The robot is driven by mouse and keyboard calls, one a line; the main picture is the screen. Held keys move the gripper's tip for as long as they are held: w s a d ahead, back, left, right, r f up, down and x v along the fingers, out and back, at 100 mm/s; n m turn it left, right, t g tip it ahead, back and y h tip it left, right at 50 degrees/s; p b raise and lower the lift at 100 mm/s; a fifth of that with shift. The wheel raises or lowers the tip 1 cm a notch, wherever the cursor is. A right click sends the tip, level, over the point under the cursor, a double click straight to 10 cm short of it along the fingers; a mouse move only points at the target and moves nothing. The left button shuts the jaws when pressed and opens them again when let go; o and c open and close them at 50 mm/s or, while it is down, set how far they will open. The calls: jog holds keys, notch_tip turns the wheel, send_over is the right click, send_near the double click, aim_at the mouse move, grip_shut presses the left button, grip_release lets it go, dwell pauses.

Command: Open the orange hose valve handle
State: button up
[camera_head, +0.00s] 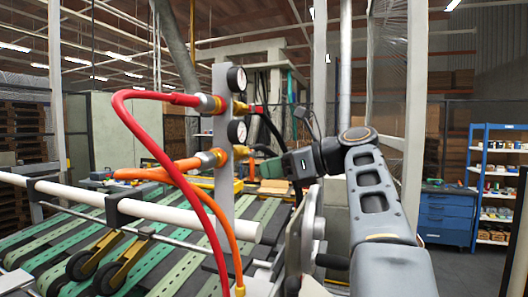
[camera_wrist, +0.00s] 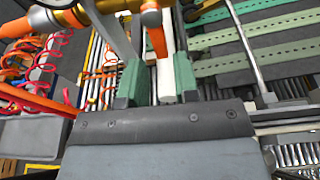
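The orange hose (camera_head: 180,180) runs into a metal fitting on the lower valve (camera_head: 241,152) of an upright grey panel (camera_head: 223,130). A small orange part beside this valve (camera_head: 250,168) looks like its handle; its exact position is hard to tell.
A red hose (camera_head: 150,140) with its own valve (camera_head: 242,108) sits above the orange one. Two gauges (camera_head: 237,79) top the valves. A white rail (camera_head: 160,210) and a green-slatted conveyor (camera_head: 60,250) lie below. A blue cabinet (camera_head: 445,215) stands far right.

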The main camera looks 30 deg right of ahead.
aim_at(254, 171)
jog(key=shift+x, duration=1.55)
jog(key=shift+w+a, duration=0.1)
jog(key=shift+w, duration=0.05)
notch_tip(254, 171, up, 4)
jog(key=w+d+n+t+h+b, duration=0.25)
jog(key=n+t+b, duration=0.3)
jog(key=n, duration=1.05)
jog(key=b+v, duration=0.1)
jog(key=v, duration=0.8)
jog(key=shift+d+g+y, duration=0.3)
jog(key=shift+g+y, duration=0.05)
jog(key=shift+y, duration=0.1)
jog(key=shift+f, duration=0.1)
